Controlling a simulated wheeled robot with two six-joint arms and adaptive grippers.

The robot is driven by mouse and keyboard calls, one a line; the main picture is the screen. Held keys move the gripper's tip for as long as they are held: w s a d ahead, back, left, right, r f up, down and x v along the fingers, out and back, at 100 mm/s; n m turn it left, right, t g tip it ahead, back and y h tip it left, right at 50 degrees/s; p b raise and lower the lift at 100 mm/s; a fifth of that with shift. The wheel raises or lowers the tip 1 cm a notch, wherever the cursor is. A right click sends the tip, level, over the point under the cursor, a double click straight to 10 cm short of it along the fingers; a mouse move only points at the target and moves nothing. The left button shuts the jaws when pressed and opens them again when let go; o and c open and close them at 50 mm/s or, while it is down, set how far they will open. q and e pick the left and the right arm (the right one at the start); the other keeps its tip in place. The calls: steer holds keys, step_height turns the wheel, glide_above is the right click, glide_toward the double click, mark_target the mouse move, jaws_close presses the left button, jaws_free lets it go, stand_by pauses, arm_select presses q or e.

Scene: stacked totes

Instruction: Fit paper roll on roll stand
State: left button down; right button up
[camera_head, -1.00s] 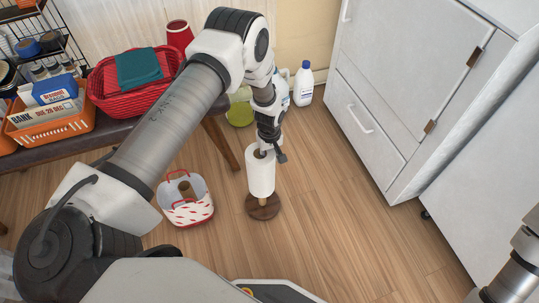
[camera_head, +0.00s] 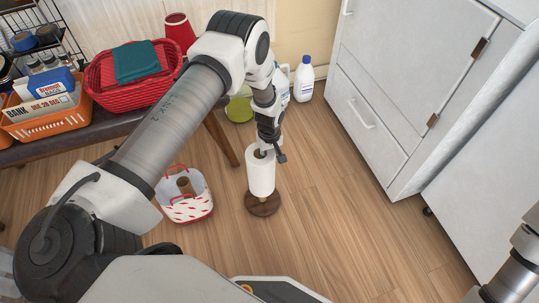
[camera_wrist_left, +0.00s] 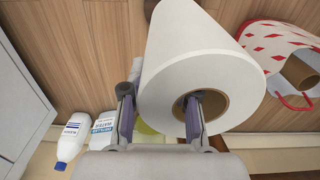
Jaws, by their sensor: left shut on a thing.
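The white paper roll (camera_head: 261,177) is upright over the roll stand, whose round dark wooden base (camera_head: 262,208) rests on the floor. A short piece of light post shows between the roll's lower end and the base, so the roll is above the base. Whether the post runs up inside the core is hidden. My left gripper (camera_head: 264,149) is shut on the roll's upper rim. In the left wrist view, the gripper (camera_wrist_left: 160,118) has one finger inside the brown core and one outside the white paper roll (camera_wrist_left: 190,60). My right gripper is out of view.
A white and red basket (camera_head: 187,208) with a brown tube stands left of the stand. A bench with a red basket (camera_head: 108,82) and orange bin (camera_head: 45,122) is behind left. Bottles (camera_head: 304,80) stand behind. A white cabinet (camera_head: 400,110) is right; floor between is clear.

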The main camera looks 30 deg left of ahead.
arm_select(q)
steer(key=shift+f+b, duration=3.8)
steer(key=shift+f, duration=1.65)
steer(key=c, duration=0.8)
jaws_free()
steer(key=shift+r, duration=0.1)
step_height(320, 180, up, 12)
steer(key=shift+f, duration=0.1)
